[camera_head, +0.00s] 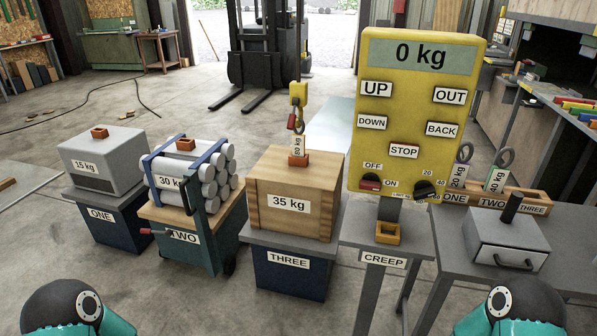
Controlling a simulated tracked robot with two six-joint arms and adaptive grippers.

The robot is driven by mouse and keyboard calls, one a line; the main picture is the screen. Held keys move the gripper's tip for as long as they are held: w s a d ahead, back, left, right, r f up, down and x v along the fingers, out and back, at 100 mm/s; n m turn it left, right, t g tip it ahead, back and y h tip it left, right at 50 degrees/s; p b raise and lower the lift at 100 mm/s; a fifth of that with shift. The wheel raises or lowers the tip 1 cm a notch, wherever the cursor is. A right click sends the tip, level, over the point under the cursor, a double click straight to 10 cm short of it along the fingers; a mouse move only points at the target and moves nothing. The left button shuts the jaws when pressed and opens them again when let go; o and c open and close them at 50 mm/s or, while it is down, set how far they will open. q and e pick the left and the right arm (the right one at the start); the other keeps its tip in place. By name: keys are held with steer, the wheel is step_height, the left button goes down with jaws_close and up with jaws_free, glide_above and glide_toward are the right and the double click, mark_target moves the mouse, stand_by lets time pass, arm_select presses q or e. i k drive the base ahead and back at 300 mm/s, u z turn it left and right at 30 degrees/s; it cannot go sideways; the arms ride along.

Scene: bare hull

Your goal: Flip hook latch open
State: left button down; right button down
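A small yellow hook block (298,93) is above the wooden 35 kg crate (290,203), left of the yellow control panel. A grey hook or ring (298,127) shows below it, with a small red part (291,121), perhaps the latch, on its left side. Whether the latch is open or shut is too small to tell. A white tag (297,147), apparently marked 80 kg, stands below the hook, above an orange-brown block (298,160) on the crate. Only rounded black and teal parts of my arms show at the bottom left and right corners. Neither gripper is in view.
The yellow panel (421,55) reads 0 kg and stands close right of the hook. A grey 15 kg box (104,163) and 30 kg cylinders (188,175) are left. A rack (460,196) with tagged shackles and a drawer box (509,243) are right.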

mark_target(296, 102)
steer(key=z, duration=0.4)
steer(key=i, duration=0.15)
steer(key=u, duration=2.2)
steer(key=i, duration=2.8)
steer(key=z, duration=1.35)
